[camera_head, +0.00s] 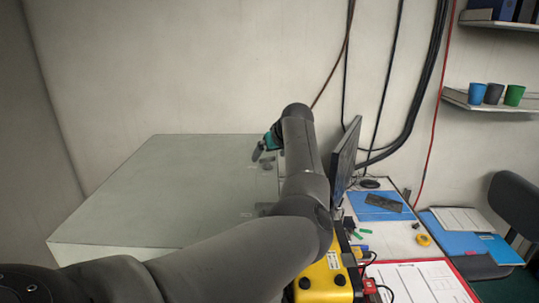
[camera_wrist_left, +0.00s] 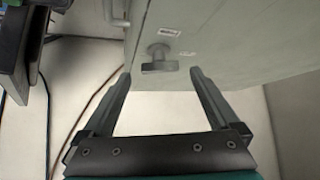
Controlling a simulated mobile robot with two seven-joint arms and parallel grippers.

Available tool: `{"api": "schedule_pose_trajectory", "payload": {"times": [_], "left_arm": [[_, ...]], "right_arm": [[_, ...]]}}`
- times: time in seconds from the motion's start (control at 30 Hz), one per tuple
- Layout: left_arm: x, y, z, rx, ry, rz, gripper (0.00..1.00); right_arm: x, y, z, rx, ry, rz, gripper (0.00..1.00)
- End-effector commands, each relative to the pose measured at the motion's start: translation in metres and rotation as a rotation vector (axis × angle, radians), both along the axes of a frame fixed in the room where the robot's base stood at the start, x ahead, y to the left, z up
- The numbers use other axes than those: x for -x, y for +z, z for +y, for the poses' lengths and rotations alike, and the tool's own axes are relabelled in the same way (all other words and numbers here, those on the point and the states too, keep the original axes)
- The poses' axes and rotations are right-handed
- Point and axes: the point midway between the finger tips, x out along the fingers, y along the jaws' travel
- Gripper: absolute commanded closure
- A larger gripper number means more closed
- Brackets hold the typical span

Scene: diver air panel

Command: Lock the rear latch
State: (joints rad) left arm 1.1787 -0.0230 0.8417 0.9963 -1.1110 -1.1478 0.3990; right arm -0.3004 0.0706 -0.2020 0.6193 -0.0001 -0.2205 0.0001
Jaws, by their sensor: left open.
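The rear latch (camera_wrist_left: 160,60) is a grey T-shaped handle on a round stem, mounted on the pale grey-green panel (camera_wrist_left: 235,35) near its edge. In the head view the latch (camera_head: 268,163) is small and partly crowded by my left gripper (camera_head: 258,152). My left gripper also shows in the wrist view (camera_wrist_left: 160,74), where its two fingers are apart and empty. The latch appears between the fingertips in that picture. I cannot tell whether the fingers touch it. The panel (camera_head: 170,190) is the broad top of a box in the head view. My right gripper is not in view.
A monitor (camera_head: 346,158) stands just right of my left arm. A yellow case (camera_head: 325,278) sits beneath the arm. Cables (camera_head: 405,100) hang along the wall. A small label (camera_wrist_left: 170,32) lies near the latch. The left part of the panel is clear.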

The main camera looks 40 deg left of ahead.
Motion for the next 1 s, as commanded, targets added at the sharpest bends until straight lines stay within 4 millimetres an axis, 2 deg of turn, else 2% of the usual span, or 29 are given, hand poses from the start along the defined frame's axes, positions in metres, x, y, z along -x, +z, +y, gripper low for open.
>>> {"api": "schedule_pose_trajectory", "payload": {"times": [0.5, 1.0], "left_arm": [[-0.0036, -0.0077, 0.0070, 0.001, 0.000, -0.001, 0.05], [-0.0036, -0.0076, 0.0066, 0.000, -0.001, -0.001, 0.60]], "right_arm": [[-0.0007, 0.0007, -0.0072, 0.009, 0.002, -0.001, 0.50], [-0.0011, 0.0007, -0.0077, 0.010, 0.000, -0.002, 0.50]]}}
